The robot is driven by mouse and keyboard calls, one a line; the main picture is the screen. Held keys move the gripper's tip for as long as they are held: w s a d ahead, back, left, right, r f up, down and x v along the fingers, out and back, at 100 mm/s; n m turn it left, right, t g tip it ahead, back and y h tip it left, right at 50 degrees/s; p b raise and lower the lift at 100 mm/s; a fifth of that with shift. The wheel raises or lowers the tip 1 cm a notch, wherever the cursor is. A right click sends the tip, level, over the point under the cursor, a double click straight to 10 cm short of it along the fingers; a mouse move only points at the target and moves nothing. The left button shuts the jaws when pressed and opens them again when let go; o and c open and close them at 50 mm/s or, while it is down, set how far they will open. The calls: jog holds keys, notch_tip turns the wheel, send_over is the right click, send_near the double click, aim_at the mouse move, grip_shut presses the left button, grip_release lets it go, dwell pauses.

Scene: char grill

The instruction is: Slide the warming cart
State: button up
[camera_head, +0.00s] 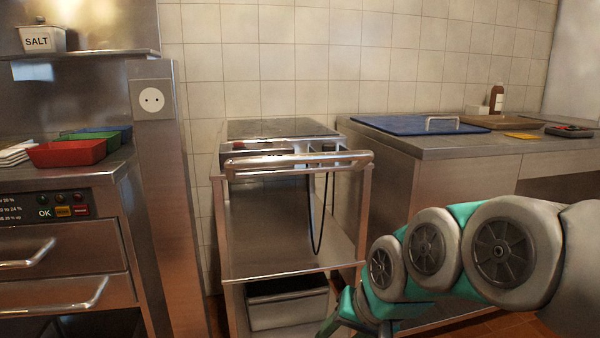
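The warming cart (262,238) is a stainless steel trolley in the middle of the view, standing close to the tiled wall. It has a dark flat top (270,128), a middle shelf and a lower level. A thick horizontal bar handle (300,161) runs across its front at the top. A dark cable loop hangs below the handle. My arm reaches in from the lower right, in front of the cart's lower right side. The teal part at its far end (345,317) is cut off by the bottom edge, and its fingers cannot be made out. I see no contact with the handle.
A steel pan (287,302) sits low in the cart. A grill unit with drawers (60,250) and a steel post (163,210) stand left. A counter (450,146) with a blue board (400,124) stands close on the right. Red floor tiles show at the bottom.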

jog(key=shift+o, duration=0.6)
jog(key=w+a+r+m+t+y, duration=0.3)
jog(key=w+a+r+y, duration=0.1)
jog(key=w+r, duration=0.7)
jog(key=shift+w+a+r+t+b, duration=0.3)
jog(key=shift+w+a+r+t, duration=0.15)
jog(key=shift+a, duration=0.45)
jog(key=m+t+y, duration=0.2)
jog(key=m+t, duration=0.3)
jog(key=m, duration=0.2)
send_near(297, 156)
jog(key=shift+g, duration=0.25)
jog(key=w, duration=0.2)
jog(key=w+a+f, duration=0.1)
jog(key=w, duration=0.3)
jog(key=shift+a+f, duration=0.3)
jog(key=shift+n, duration=0.3)
jog(key=x, duration=0.7)
jog(key=shift+a, duration=0.3)
grip_shut()
jog(key=shift+r, duration=0.1)
jog(key=shift+w+d+r, duration=0.1)
